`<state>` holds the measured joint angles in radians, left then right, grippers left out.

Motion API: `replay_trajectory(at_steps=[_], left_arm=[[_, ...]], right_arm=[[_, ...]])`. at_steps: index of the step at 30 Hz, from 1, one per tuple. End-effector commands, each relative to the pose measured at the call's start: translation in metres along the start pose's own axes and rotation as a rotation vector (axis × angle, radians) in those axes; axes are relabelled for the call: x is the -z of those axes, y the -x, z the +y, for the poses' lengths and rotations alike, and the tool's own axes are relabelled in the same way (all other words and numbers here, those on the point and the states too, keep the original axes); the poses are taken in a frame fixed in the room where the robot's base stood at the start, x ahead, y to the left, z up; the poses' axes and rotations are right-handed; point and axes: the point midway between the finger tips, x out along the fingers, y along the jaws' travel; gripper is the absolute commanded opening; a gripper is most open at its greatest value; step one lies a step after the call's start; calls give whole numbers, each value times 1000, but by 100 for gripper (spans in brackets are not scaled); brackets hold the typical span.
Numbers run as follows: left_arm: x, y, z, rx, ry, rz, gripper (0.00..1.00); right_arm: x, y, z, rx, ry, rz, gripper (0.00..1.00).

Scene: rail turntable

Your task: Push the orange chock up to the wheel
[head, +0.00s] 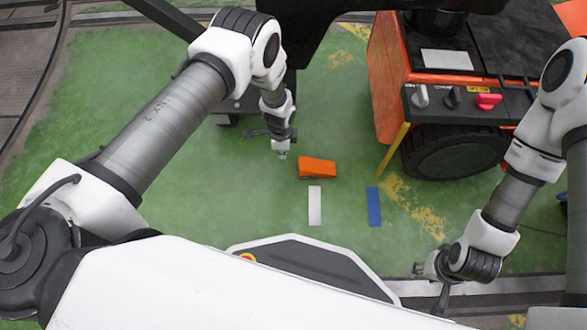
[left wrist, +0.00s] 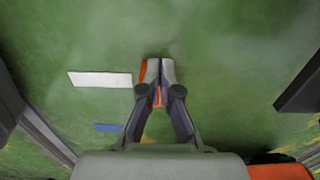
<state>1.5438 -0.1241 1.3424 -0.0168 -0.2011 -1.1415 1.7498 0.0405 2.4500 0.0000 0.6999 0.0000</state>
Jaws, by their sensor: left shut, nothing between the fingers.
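The orange chock (head: 317,168) lies on the green floor in the head view, left of the black wheel (head: 455,152) of the orange machine, with a clear gap between them. My left gripper (head: 282,154) is shut and empty, just left of the chock in that view. In the left wrist view the shut fingers (left wrist: 159,70) cover most of the chock (left wrist: 144,69), and only orange slivers show. I cannot tell whether they touch it. My right gripper (head: 430,268) is low at the right, far from the chock, and its fingers are too small to read.
A white strip (head: 315,206) and a blue strip (head: 374,207) lie on the floor below the chock in the head view. A thin yellow bar (head: 393,150) slants down left of the wheel. The orange machine (head: 388,75) stands at the upper right. Green floor at left is open.

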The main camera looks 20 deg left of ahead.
Motion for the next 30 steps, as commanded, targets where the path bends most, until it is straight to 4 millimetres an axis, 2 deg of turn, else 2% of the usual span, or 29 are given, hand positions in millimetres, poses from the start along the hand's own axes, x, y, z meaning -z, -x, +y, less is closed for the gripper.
replay_trajectory(at_steps=[5, 16, 18, 22, 30], left_arm=[[-1, -23, 1, -1, 1, 0, 0], [-1, -105, 1, -1, 2, 0, 0], [16, -101, -1, 3, -3, 2, 0], [33, -99, 0, 1, -1, 1, 0], [40, -95, 0, 0, 2, 0, 0]], right_arm=[[0, -14, 0, 0, 0, 1, 40], [1, -62, 1, -1, -4, 3, 40], [2, -68, 1, -1, -5, 4, 40], [2, -75, 1, -1, -8, 6, 40], [3, -76, 1, -1, -9, 7, 40]])
